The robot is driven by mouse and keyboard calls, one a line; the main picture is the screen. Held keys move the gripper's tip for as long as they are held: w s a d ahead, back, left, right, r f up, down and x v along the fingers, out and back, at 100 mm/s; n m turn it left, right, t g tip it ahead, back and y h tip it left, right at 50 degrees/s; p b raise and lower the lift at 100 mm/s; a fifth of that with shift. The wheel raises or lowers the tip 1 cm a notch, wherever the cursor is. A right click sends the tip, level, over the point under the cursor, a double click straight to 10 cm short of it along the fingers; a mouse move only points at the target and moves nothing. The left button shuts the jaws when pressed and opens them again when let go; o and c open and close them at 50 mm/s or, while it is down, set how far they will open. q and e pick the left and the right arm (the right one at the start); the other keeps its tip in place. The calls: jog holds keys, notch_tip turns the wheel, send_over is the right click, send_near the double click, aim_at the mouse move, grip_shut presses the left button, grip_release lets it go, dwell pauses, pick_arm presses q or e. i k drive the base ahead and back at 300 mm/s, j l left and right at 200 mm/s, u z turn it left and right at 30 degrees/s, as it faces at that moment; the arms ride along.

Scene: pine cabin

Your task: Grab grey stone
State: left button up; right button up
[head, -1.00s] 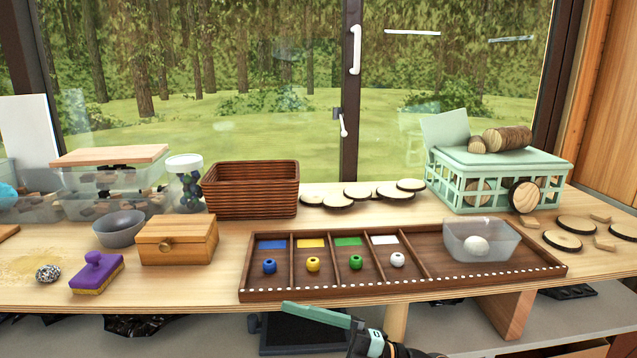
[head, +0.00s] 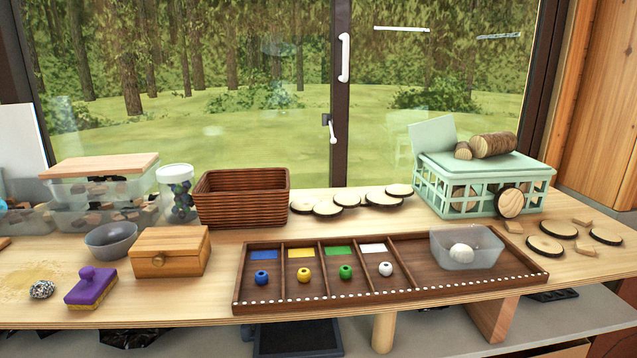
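A speckled grey stone (head: 42,289) lies on the sandy patch at the left front of the table, just left of a purple-handled brush (head: 91,287). A pale whitish stone (head: 461,253) sits in a clear plastic container (head: 468,261) at the right end of the wooden tray. Neither of my grippers shows in the head view now.
The wooden tray (head: 395,295) with coloured beads fills the table's front middle. A wooden box (head: 169,252), a grey bowl (head: 110,240) and a woven basket (head: 243,197) stand at left and centre. A green crate (head: 480,185) and wood slices are at right.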

aim_at(42, 289)
jog(key=u, duration=1.4)
jog(key=j+z, duration=0.15)
jog(key=z, duration=0.25)
jog(key=i+j+z, duration=0.1)
jog(key=z, duration=0.3)
jog(key=j+z, duration=0.6)
jog(key=j, duration=0.15)
jog(key=k+j+z, duration=0.25)
jog(key=j, duration=0.5)
jog(key=k+j+z, duration=0.15)
jog(key=j, duration=0.35)
